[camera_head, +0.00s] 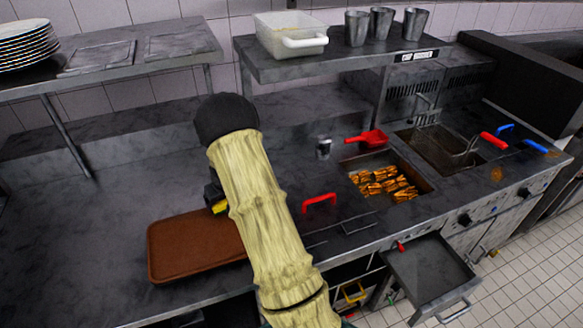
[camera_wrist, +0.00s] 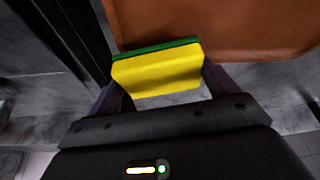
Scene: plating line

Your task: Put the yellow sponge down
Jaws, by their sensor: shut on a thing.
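The yellow sponge (camera_wrist: 158,72) has a green layer along its far edge. In the wrist view it sits between the two fingers of my gripper (camera_wrist: 158,84), which is shut on it. In the head view a small yellow part of the sponge (camera_head: 220,207) shows beside my arm, near the back right of the brown tray (camera_head: 165,270). My arm hides most of the gripper and part of the tray. The tray also shows in the wrist view (camera_wrist: 230,25), beyond the sponge. I cannot tell how high the sponge is above the counter.
The steel counter (camera_head: 75,240) is clear left of the tray. Right of my arm are a red handle (camera_head: 319,202), a small metal cup (camera_head: 323,148), a red scoop (camera_head: 368,139) and a bin of fried food (camera_head: 385,183). An open drawer (camera_head: 430,278) juts out at the lower right.

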